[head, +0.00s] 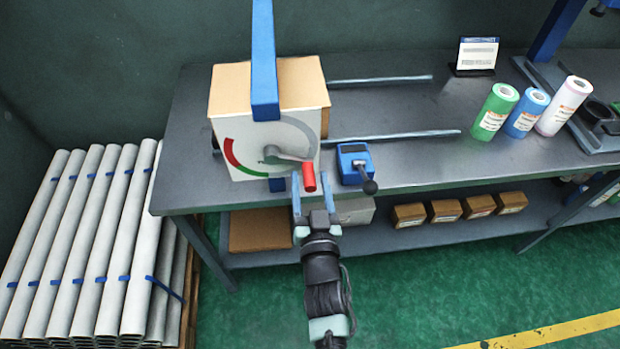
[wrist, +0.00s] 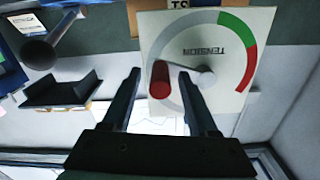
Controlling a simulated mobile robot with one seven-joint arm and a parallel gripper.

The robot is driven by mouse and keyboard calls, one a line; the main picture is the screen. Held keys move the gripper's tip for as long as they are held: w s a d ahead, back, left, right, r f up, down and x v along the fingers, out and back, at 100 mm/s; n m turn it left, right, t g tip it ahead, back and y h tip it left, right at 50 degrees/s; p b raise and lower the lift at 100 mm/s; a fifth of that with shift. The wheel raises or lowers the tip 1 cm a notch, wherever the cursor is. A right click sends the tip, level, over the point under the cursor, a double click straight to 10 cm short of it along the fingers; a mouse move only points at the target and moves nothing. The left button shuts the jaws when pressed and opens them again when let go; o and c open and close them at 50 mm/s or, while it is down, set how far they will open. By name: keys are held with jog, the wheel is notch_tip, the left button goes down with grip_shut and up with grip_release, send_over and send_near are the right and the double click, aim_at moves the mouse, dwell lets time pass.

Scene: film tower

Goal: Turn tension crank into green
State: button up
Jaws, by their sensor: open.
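The tension crank is a grey arm with a red handle (head: 308,177), on a white dial plate (head: 290,136) on the front of a box. Its arm runs from the hub toward the lower right in the head view, off the coloured bands. The red band (head: 231,152) lies at the dial's left and the green band (head: 247,171) at its lower left. In the wrist view the dial appears upside down, with the green band (wrist: 235,29) at upper right. My gripper (head: 311,174) is open, with its fingers either side of the red handle (wrist: 160,80); contact is unclear.
A blue device with a black-knobbed lever (head: 355,163) stands close right of the dial on the grey bench (head: 410,165). A blue post (head: 264,60) crosses the box. Green, blue and white rolls stand farther right. Pale tubes (head: 85,240) are stacked at left.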

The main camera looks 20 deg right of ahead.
jog(key=shift+w, duration=0.15)
grip_shut()
dwell(1.4)
